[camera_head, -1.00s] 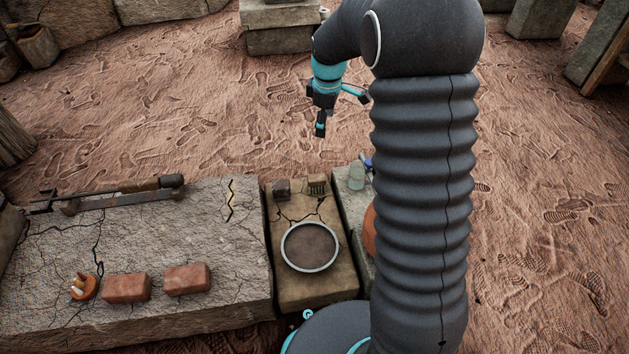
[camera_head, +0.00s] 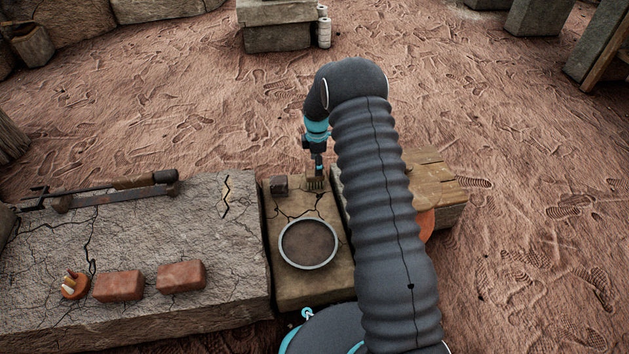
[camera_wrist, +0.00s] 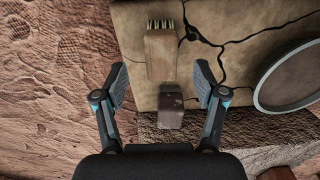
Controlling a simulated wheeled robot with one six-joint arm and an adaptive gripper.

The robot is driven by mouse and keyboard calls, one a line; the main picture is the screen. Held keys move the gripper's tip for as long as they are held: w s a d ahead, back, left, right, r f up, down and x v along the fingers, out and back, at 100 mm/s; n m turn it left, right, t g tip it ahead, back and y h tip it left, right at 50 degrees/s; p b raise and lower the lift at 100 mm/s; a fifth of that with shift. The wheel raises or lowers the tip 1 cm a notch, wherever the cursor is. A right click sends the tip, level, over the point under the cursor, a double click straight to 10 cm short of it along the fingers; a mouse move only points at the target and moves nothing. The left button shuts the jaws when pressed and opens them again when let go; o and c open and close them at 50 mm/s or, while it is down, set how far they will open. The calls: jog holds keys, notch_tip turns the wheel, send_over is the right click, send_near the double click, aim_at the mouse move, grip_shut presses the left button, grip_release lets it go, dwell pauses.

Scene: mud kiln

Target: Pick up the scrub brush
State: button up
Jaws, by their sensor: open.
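The scrub brush (camera_head: 316,184) lies on the cracked stone block (camera_head: 283,288), near its far edge. In the wrist view, the brush (camera_wrist: 161,57) is a tan wooden block with pale bristles showing at its top end. My gripper (camera_head: 317,168) is open and sits just above the brush in the head view. In the wrist view, my gripper's (camera_wrist: 161,76) two fingers are spread to either side of the brush's lower end, apart from it. The exact height gap cannot be told.
A round, rimmed dish (camera_head: 308,244) sits nearer. Two red bricks (camera_head: 181,276) lie on the left slab.

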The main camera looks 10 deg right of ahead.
aim_at(315, 179)
jog(key=shift+a+f+b, duration=0.2)
jog(key=shift+f+b, duration=0.1)
jog(key=shift+f, duration=1.7)
jog(key=shift+a+f+b, duration=0.15)
jog(key=shift+f+b, duration=0.1)
jog(key=shift+f, duration=1.7)
jog(key=c, duration=1.3)
jog(key=shift+r+p, duration=0.7)
jog(key=shift+r, duration=4.35)
jog(key=o, duration=0.6)
jog(key=c, duration=0.4)
jog(key=shift+s, duration=0.15)
